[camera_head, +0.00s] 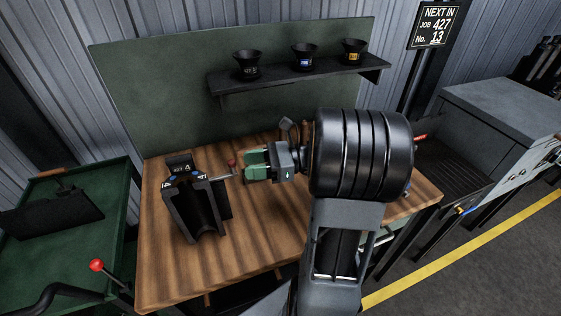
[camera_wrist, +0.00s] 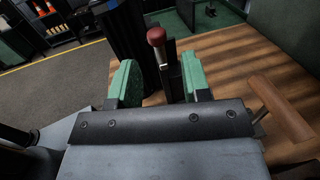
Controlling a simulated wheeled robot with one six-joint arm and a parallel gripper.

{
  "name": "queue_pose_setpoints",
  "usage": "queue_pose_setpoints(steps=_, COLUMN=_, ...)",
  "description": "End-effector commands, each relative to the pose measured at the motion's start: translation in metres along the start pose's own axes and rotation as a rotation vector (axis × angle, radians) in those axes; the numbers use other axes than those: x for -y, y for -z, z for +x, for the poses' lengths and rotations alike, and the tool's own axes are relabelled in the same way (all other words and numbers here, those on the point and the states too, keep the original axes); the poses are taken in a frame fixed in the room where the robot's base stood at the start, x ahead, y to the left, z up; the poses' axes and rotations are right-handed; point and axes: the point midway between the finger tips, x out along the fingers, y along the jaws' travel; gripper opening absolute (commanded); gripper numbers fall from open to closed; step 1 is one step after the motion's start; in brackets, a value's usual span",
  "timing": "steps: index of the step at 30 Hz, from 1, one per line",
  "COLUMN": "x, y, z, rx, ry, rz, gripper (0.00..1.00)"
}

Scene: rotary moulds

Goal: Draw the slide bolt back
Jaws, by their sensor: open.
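The slide bolt shows as a red knob (camera_head: 231,162) on a metal stem at the right side of the dark open mould (camera_head: 197,212) on the wooden bench. In the wrist view the dark red knob (camera_wrist: 156,36) stands upright on its stem, just beyond and between my two green fingers. My gripper (camera_head: 246,164) is open, its fingers pointing left at the knob. In the wrist view the gripper (camera_wrist: 160,63) is apart from the knob on both sides as far as I can tell. The black mould side (camera_wrist: 122,32) lies ahead. The bolt's bar is mostly hidden.
The wooden bench (camera_head: 265,235) has free room in front. A wooden handle (camera_wrist: 282,108) lies close at the right in the wrist view. A shelf (camera_head: 300,75) with three black cups is behind. A green cart (camera_head: 65,245) stands left, a grey cabinet (camera_head: 505,105) right.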

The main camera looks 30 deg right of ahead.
Motion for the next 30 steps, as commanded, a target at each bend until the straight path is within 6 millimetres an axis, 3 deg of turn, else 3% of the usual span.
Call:
queue_pose_setpoints(steps=6, x=0.001, y=0.001, z=-0.046, rx=0.000, ry=0.005, rz=0.000, gripper=0.44)
queue_pose_setpoints(steps=12, x=0.000, y=0.001, z=-0.075, rx=0.000, ry=0.003, rz=0.001, gripper=0.44)
queue_pose_setpoints(steps=18, x=0.000, y=0.000, z=-0.089, rx=0.000, ry=0.001, rz=0.001, gripper=0.44)
queue_pose_setpoints(steps=30, x=0.000, y=0.000, z=-0.092, rx=0.000, ry=0.000, rz=0.001, gripper=0.44)
